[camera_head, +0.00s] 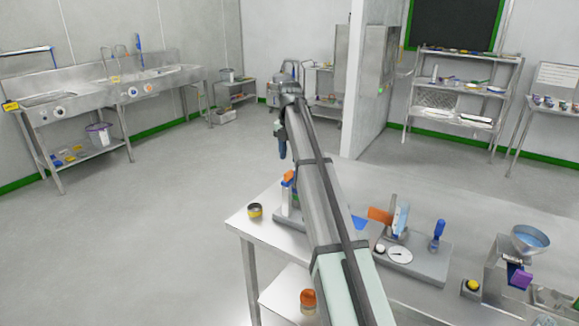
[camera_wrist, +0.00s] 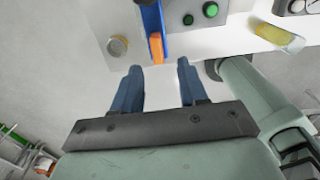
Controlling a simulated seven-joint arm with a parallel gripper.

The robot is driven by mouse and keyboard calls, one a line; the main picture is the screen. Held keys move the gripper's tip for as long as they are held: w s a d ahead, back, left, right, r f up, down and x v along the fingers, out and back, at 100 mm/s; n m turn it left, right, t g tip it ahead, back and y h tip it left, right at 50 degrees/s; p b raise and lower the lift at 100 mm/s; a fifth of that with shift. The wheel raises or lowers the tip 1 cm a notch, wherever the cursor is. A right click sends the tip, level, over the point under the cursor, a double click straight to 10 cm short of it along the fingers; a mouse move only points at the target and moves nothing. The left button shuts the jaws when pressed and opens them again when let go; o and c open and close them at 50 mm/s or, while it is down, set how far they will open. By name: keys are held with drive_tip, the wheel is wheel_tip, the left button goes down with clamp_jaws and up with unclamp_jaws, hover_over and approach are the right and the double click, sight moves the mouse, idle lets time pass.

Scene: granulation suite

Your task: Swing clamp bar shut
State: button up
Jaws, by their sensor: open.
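A blue bar (camera_wrist: 150,14) with an orange end (camera_wrist: 156,48) shows at the top of the wrist view; I take it for the clamp bar. Its orange end lies just beyond my gripper (camera_wrist: 158,68), in line with the gap between the two blue fingers. The fingers are apart with nothing between them, and I see no contact with the bar. In the head view my gripper (camera_head: 283,157) points down near the bench's left end. An orange piece (camera_head: 288,177) shows below it, partly hidden by my arm; it may be the same bar.
The steel bench (camera_head: 262,232) carries a small round container (camera_head: 254,210) at its left edge. Green buttons (camera_wrist: 210,10) sit right of the bar. A dial gauge plate (camera_head: 430,262) and a funnel (camera_head: 530,239) stand to the right. The floor at left is clear.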

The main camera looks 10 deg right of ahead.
wheel_tip(320, 180, up, 7)
drive_tip(key=shift+f, duration=0.2)
drive_tip(key=shift+f, duration=0.1)
